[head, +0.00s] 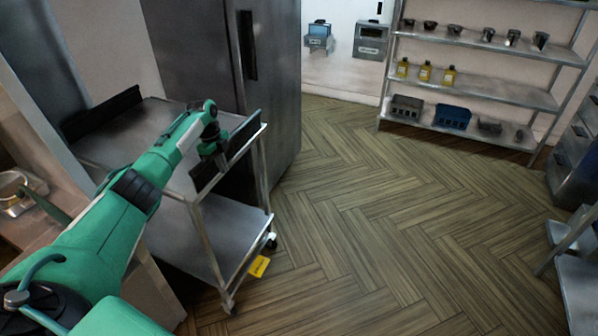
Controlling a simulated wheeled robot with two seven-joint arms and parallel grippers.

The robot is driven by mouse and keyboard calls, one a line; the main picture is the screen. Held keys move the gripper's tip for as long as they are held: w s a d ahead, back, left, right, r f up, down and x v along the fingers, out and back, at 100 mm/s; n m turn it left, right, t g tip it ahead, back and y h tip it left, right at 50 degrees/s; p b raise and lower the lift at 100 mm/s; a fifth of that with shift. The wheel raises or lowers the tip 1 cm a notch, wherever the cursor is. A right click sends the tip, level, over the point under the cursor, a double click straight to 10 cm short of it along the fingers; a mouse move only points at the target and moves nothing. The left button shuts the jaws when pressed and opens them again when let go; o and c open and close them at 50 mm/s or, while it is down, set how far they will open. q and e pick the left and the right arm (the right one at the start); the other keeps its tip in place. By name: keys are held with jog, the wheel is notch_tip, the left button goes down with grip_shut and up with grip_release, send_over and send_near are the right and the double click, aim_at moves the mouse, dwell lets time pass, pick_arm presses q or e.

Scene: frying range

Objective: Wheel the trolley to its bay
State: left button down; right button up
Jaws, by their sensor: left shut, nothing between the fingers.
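The trolley (190,240) is a grey metal cart with two shelves, black bars at both ends of its top, and casters. It stands at the left, close to the tall steel cabinet. My left gripper (220,160) is shut and empty, over the right end of the trolley's top beside the near black bar (243,135). I cannot tell whether it touches the bar. A small yellow piece (260,266) shows low down by the trolley's casters. My right gripper is out of view. I cannot pick out a marked bay.
The tall steel cabinet (275,70) stands behind the trolley. A wall rack (480,85) with pots, yellow bottles and bins is at the back right. Steel units line the right edge (578,150). The wooden floor (400,220) in the middle is clear.

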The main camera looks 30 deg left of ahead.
pick_arm(q)
notch_tip(320, 180, up, 11)
jog(key=p, duration=0.9)
jog(key=shift+d, duration=0.45)
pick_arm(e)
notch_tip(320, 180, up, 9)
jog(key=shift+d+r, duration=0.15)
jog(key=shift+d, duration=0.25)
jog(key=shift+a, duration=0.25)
